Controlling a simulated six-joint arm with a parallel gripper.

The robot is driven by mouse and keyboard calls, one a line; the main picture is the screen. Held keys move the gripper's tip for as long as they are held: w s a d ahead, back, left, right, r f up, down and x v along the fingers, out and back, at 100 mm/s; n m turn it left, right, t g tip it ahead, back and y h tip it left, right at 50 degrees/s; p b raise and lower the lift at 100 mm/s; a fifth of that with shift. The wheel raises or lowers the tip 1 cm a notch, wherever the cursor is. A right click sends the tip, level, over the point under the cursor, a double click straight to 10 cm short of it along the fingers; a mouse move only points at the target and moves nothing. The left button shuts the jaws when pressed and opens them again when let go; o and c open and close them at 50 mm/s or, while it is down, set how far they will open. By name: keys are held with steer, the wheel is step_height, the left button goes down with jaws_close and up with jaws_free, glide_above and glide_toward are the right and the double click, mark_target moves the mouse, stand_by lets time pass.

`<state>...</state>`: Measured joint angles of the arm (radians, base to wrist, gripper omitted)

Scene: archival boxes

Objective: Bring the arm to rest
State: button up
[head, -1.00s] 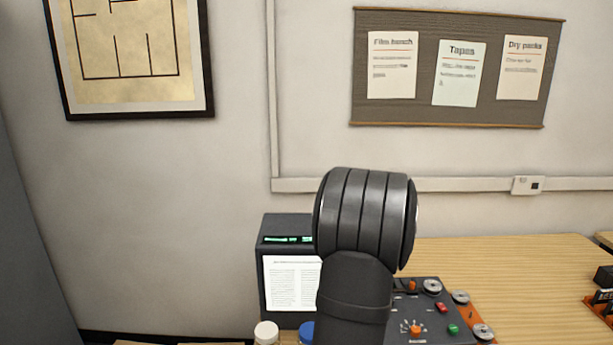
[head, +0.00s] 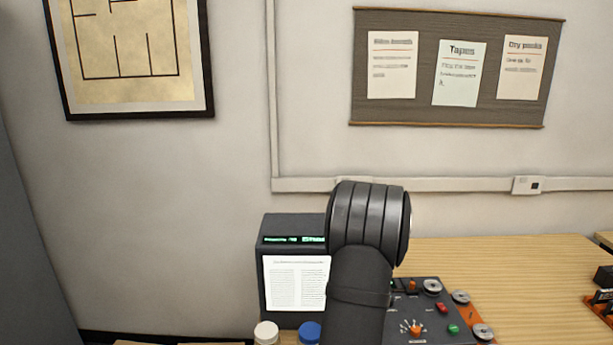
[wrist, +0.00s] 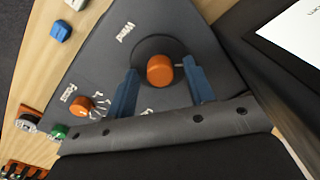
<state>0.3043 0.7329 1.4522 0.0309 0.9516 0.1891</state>
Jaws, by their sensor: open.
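My arm (head: 365,265) rises in the middle of the head view, and it hides my gripper there. In the wrist view my gripper (wrist: 163,88) is open. Its two blue fingers stand apart in front of a dark control panel (wrist: 110,60). An orange knob (wrist: 160,71) marked "Wind" shows between the fingertips; I cannot tell whether they touch it. The panel also shows in the head view (head: 432,310), to the right of my arm.
A dark reader with a lit page (head: 297,283) stands left of my arm. A white-capped bottle (head: 266,332) and a blue cap (head: 309,333) are in front of it. A notice board (head: 450,110) hangs behind.

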steer(key=n, duration=0.4)
step_height(320, 180, up, 10)
stand_by(0.4)
steer(key=shift+d, duration=0.1)
stand_by(5.1)
steer(key=shift+m, duration=0.3)
step_height(320, 180, down, 10)
steer(key=shift+f, duration=0.1)
steer(key=shift+m, duration=0.4)
steer(key=m, duration=0.3)
steer(key=shift+m, duration=0.3)
